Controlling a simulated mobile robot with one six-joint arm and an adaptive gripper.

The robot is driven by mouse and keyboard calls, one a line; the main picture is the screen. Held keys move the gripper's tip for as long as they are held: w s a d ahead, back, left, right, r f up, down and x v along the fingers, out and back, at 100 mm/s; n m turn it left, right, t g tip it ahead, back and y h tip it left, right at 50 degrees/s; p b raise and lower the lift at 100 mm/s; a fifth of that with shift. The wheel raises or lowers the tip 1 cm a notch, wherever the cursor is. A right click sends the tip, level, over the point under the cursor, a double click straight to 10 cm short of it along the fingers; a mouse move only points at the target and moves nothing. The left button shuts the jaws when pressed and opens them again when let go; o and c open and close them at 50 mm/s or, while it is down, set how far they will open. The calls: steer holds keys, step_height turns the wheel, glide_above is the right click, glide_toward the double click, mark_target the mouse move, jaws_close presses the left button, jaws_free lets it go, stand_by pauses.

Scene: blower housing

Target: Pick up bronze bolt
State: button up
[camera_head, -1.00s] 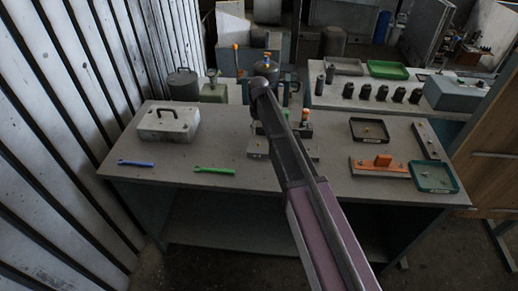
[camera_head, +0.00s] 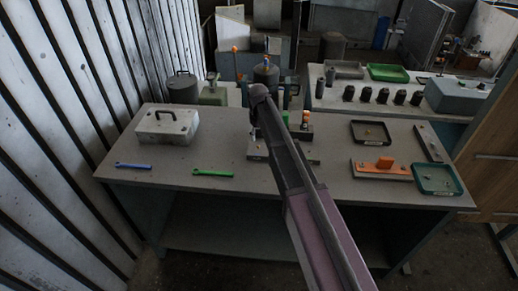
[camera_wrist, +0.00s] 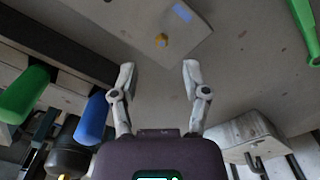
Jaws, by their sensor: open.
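A small bronze-yellow bolt (camera_wrist: 162,40) sits on a grey plate (camera_wrist: 185,45) with a blue label, near the top of the wrist view. My gripper (camera_wrist: 158,76) is open and empty, with its two fingers spread on either side below the bolt in that picture. The fingertips look apart from the bolt and the plate. In the head view, the plate's edge (camera_head: 257,153) shows on the workbench beside my arm.
A green wrench (camera_head: 212,173), a blue wrench (camera_head: 133,166) and a light grey toolbox (camera_head: 168,126) lie on the left of the bench. Dark (camera_head: 371,133) and green (camera_head: 437,180) trays and an orange-topped block (camera_head: 384,164) are on the right. Green (camera_wrist: 24,94) and blue (camera_wrist: 92,118) handles stand near my gripper.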

mark_target(258, 145)
steer(key=shift+s+f+b, duration=0.1)
steer(key=shift+f+b, duration=1.8)
steer(key=shift+f, duration=0.25)
steer(key=shift+f, duration=0.25)
jaws_close()
